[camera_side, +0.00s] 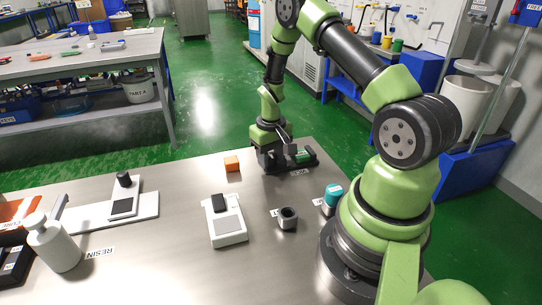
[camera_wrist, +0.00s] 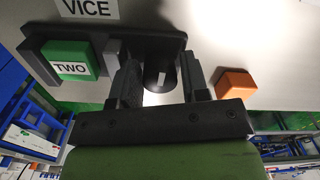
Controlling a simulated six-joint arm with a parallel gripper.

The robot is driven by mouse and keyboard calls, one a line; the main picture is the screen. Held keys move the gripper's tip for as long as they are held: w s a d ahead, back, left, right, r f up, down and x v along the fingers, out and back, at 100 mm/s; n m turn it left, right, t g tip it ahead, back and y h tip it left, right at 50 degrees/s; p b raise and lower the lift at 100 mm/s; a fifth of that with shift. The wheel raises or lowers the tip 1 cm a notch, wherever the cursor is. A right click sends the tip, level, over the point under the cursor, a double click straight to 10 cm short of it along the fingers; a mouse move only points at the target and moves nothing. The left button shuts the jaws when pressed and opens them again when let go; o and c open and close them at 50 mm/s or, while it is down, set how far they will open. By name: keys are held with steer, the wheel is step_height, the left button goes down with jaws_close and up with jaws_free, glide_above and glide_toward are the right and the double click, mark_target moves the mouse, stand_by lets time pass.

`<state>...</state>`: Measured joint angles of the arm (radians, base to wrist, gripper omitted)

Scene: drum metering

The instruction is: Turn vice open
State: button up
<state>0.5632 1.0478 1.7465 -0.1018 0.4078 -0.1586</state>
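The vice (camera_wrist: 110,40) is a dark low base at the far edge of the table, with a "VICE" label beside it. It also shows in the side view (camera_side: 311,161). A green block marked "TWO" (camera_wrist: 72,60) sits in it, against a grey jaw (camera_wrist: 112,50). A black round knob (camera_wrist: 158,74) with a pale mark is at the vice's other end. My gripper (camera_wrist: 161,66) has its two fingers apart, one on each side of the knob, with visible gaps. In the side view my gripper (camera_side: 274,160) points down at the vice's left end and hides the knob.
An orange cube (camera_side: 232,164) lies left of my gripper; it also shows in the wrist view (camera_wrist: 236,83). Nearer stand a white scale (camera_side: 228,230), a dark cup (camera_side: 288,222), a teal-topped jar (camera_side: 333,193) and a white bottle (camera_side: 54,245). The table between is clear.

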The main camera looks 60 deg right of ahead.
mark_target(270, 155)
steer(key=m, duration=0.8)
steer(key=shift+m, duration=0.4)
step_height(270, 155, up, 11)
steer(key=s+a+r+n+t, duration=0.2)
steer(key=a+r, duration=0.5)
steer(key=r, duration=0.1)
steer(key=s+a+r+n+t, duration=0.2)
steer(key=s+a+r+n, duration=0.1)
steer(key=a+r, duration=0.4)
steer(key=shift+a+r+n+t, duration=0.2)
steer(key=shift+r+n+t, duration=0.15)
steer(key=shift+r, duration=0.5)
